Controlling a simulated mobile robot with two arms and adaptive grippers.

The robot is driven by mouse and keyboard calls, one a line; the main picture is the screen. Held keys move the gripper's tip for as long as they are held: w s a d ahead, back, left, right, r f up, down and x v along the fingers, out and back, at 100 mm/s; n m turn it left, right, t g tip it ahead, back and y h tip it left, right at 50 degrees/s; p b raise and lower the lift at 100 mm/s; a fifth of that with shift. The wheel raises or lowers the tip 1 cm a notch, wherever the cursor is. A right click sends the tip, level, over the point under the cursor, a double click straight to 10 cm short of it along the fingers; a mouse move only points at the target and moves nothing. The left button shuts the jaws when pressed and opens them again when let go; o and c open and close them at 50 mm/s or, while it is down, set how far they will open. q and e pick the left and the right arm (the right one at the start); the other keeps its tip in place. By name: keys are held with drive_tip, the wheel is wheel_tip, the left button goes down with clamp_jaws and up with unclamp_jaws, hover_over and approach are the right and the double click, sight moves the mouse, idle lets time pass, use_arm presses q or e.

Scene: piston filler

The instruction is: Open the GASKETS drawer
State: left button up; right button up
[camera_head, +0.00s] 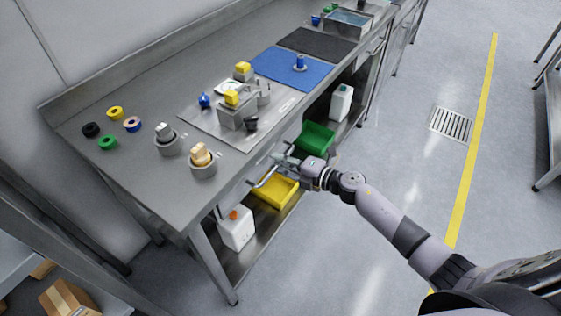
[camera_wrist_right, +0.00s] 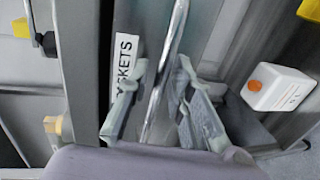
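The GASKETS drawer (camera_wrist_right: 205,25) shows in the right wrist view with its white label (camera_wrist_right: 124,60), whose first letters are covered by a finger of my gripper. Its bar handle (camera_wrist_right: 178,28) is a shiny metal rod, also visible in the head view (camera_head: 263,181) below the bench's front edge. My right gripper (camera_wrist_right: 160,80) is open, with one finger on each side of the handle. In the head view my right gripper (camera_head: 281,164) is at the bench front. Whether the fingers touch the rod is unclear. The drawer looks closed. My left gripper is not in view.
The steel bench (camera_head: 135,165) carries tape rolls, metal fittings, a fixture plate and a blue mat (camera_head: 285,72). On the lower shelf are a yellow bin (camera_head: 275,191), a green bin (camera_head: 317,137) and white jugs (camera_head: 236,232). The floor in front is clear.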

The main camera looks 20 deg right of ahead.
clamp_jaws()
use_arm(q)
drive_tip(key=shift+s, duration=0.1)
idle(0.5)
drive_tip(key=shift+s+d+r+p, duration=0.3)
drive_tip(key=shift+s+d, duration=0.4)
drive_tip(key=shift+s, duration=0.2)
use_arm(e)
drive_tip(key=f+v, duration=0.2)
drive_tip(key=v, duration=0.9)
drive_tip(key=s+f+v, duration=0.1)
drive_tip(key=f+v, duration=0.2)
drive_tip(key=v, duration=0.9)
drive_tip(key=shift+s+d, duration=0.15)
drive_tip(key=shift+d, duration=0.35)
drive_tip(key=shift+r, duration=0.1)
drive_tip(key=shift+o, duration=1.6)
unclamp_jaws()
